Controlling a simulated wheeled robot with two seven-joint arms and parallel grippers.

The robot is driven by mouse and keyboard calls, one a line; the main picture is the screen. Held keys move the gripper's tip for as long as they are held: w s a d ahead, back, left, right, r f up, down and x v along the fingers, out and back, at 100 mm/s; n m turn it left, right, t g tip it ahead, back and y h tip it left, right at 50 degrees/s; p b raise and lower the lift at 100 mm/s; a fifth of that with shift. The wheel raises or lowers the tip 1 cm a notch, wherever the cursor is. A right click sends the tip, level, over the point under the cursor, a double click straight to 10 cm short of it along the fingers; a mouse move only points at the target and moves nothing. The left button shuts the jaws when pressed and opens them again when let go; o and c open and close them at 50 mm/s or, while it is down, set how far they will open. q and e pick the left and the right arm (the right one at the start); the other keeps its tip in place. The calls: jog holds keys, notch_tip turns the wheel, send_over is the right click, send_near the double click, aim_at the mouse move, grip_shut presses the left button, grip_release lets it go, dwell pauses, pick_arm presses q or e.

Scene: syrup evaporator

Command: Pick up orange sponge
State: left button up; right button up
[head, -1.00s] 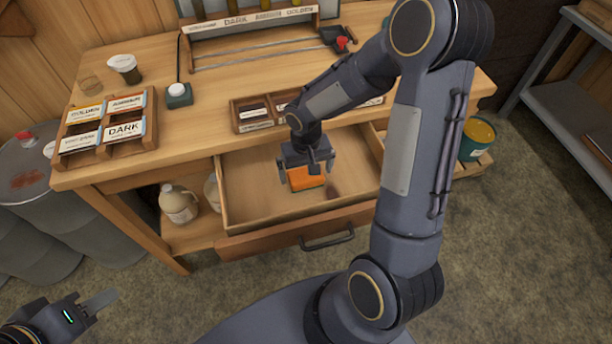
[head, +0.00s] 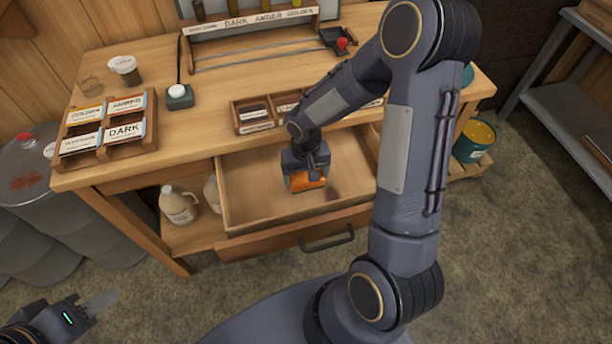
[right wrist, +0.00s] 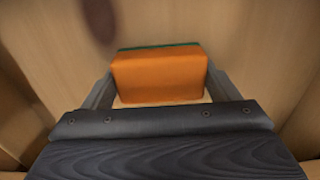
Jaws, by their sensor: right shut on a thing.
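The orange sponge (head: 306,183) is in the open drawer (head: 245,198) of the wooden bench. In the right wrist view the sponge (right wrist: 160,76) shows its orange side, with a green layer along its far edge. My right gripper (head: 306,178) reaches down into the drawer and is shut on the sponge, one finger at each side (right wrist: 158,88). I cannot tell whether the sponge still touches the drawer floor. My left gripper (head: 90,304) is at the lower left, away from the bench, and its finger opening is unclear.
The drawer's walls and its front panel with a dark handle (head: 327,238) surround my right gripper. A label rack (head: 105,128) and a small divided box (head: 233,119) stand on the bench top. Jugs (head: 177,204) sit on the shelf below. The drawer's left part is bare.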

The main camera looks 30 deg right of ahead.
notch_tip(320, 180, up, 3)
jog(key=shift+w+f, duration=0.1)
jog(key=a+r, duration=0.1)
jog(key=r, duration=0.1)
jog(key=a+r, duration=0.1)
jog(key=a, duration=0.1)
jog(key=a+r, duration=0.1)
jog(key=r, duration=0.1)
jog(key=shift+s+a+r, duration=0.3)
jog(key=shift+s+a, duration=0.05)
jog(key=s+a+r+b, duration=0.1)
jog(key=a+r, duration=0.3)
jog(key=a, duration=0.5)
jog(key=shift+s+r+b, duration=0.25)
jog(key=shift+s+b, duration=0.1)
jog(key=shift+b, duration=0.1)
jog(key=shift+a, duration=0.1)
